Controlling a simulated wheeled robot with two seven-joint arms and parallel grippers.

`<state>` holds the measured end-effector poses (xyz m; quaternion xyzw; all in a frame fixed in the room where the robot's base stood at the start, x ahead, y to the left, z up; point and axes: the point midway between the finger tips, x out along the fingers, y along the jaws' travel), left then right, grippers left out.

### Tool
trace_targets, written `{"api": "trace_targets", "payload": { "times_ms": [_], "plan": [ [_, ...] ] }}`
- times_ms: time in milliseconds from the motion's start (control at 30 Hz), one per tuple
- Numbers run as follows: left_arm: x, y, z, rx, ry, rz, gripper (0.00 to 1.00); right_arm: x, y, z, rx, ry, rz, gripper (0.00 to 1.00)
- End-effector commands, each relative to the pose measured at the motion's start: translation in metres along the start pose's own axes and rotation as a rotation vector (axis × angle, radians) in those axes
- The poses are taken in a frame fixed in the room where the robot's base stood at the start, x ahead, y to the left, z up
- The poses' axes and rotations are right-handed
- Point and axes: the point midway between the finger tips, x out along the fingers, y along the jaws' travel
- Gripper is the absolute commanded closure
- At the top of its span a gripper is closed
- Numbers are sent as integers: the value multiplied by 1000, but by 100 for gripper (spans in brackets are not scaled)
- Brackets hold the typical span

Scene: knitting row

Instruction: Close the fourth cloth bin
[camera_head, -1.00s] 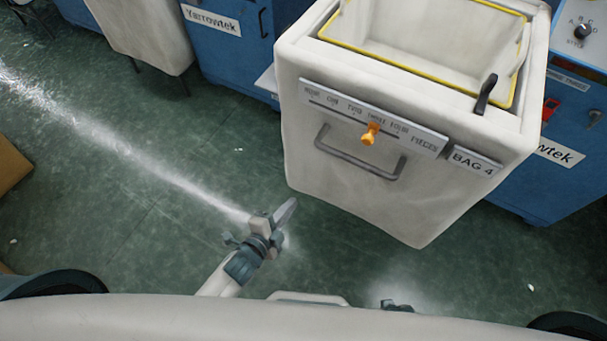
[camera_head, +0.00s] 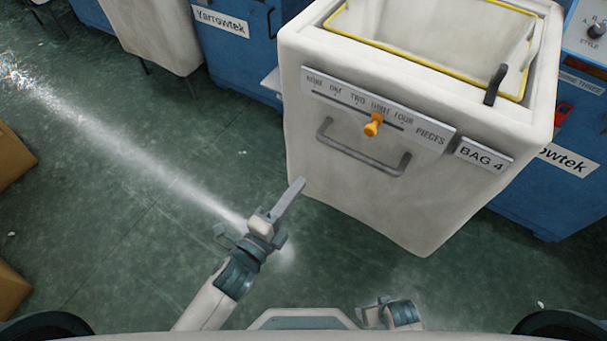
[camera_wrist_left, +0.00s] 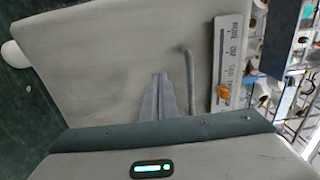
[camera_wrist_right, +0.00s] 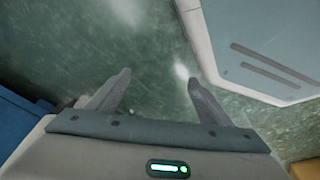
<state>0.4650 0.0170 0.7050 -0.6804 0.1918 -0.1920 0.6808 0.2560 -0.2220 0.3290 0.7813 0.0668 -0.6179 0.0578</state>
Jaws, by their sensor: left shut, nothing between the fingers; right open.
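The fourth cloth bin (camera_head: 360,209), labelled BAG 4 (camera_head: 483,156), stands pulled out in front of the blue machines. Its top is open with a yellow rim. Its front has a grey handle (camera_head: 362,155) and an orange slider knob (camera_head: 373,124) on a plate marked none to four pieces. My left gripper (camera_head: 298,186) is shut and empty, just left of the bin's front. In the left wrist view its fingers (camera_wrist_left: 160,82) point at the bin's front (camera_wrist_left: 110,60), near the handle (camera_wrist_left: 187,75). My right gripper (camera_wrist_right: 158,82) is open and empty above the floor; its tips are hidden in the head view.
Blue Yarrowtek machines (camera_head: 232,62) stand behind the bin, with another cloth bin (camera_head: 160,35) at the upper left. Brown boxes (camera_head: 12,150) lie at the left edge. The green floor (camera_head: 120,240) between is clear.

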Motion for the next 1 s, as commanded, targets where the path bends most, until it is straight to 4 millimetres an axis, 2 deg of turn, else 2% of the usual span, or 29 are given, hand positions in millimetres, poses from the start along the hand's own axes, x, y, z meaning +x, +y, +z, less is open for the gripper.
{"api": "trace_targets", "payload": {
  "times_ms": [267, 700, 1000],
  "plan": [
    [36, -2, 0, 0, 0, -2, 100, 4, 1, 2, 0, 4, 0, 27],
    [110, -2, 0, -1, 0, -2, 100, 17, 2, 17, 1, -2, 0, 27],
    [132, 0, 0, -1, 0, 0, 100, 23, 3, 18, 1, 0, 2, 27]
  ]
}}
